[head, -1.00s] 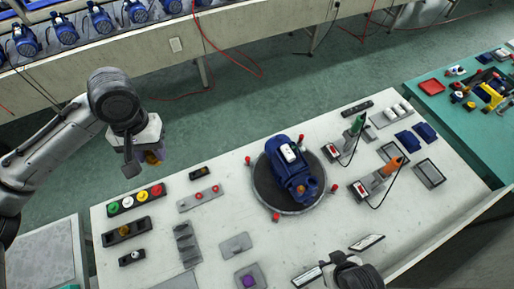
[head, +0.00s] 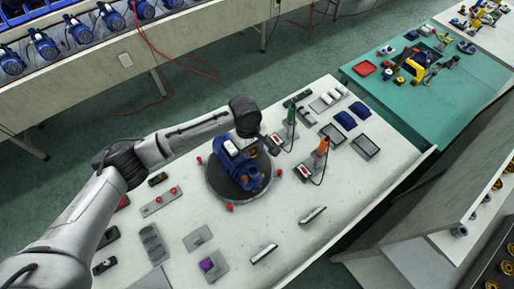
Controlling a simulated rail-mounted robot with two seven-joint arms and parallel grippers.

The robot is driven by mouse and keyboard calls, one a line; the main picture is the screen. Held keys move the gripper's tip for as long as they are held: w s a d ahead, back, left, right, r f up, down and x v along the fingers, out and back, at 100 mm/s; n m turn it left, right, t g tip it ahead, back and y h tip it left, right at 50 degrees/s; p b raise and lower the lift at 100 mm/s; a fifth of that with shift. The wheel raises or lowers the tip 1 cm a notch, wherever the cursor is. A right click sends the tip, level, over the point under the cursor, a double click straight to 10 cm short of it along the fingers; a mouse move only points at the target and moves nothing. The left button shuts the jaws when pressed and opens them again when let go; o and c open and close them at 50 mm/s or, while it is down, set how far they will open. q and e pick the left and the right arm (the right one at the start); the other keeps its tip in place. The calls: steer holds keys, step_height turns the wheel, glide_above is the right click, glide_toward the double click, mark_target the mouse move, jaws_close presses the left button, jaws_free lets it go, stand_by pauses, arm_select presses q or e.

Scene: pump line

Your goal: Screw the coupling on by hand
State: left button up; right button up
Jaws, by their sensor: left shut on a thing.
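A blue pump (head: 243,166) with a pale box on top and a small orange-brown part on its front side sits on a dark round turntable (head: 222,197). My left gripper (head: 270,147) is beside the upper right of the pump, above the bench. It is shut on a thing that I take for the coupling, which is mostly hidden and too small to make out. I cannot tell whether it touches the pump. My right gripper is not in view.
A green-tipped tool (head: 291,115) and an orange-tipped tool (head: 322,147) stand in holders right of the pump. Red knobs surround the turntable. A purple part (head: 207,264) lies on a grey plate at the front.

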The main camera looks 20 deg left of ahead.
mark_target(253, 156)
arm_select(q)
steer(key=f+n, duration=0.1)
steer(key=f, duration=0.1)
steer(key=f+n+p, duration=0.1)
steer(key=f+n, duration=0.1)
steer(key=shift+s+d, duration=0.2)
steer(key=shift+f, duration=0.2)
step_height(253, 156, down, 5)
steer(key=b, duration=0.7)
steer(key=shift+f, duration=0.1)
steer(key=shift+f+p, duration=0.4)
steer(key=shift+f, duration=0.15)
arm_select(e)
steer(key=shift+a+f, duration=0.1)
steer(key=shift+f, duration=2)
arm_select(q)
steer(key=shift+d+p, duration=0.1)
steer(key=shift+p, duration=0.65)
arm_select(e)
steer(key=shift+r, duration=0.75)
arm_select(q)
steer(key=shift+p, duration=0.45)
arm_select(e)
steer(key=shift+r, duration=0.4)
arm_select(q)
steer(key=shift+p, duration=0.3)
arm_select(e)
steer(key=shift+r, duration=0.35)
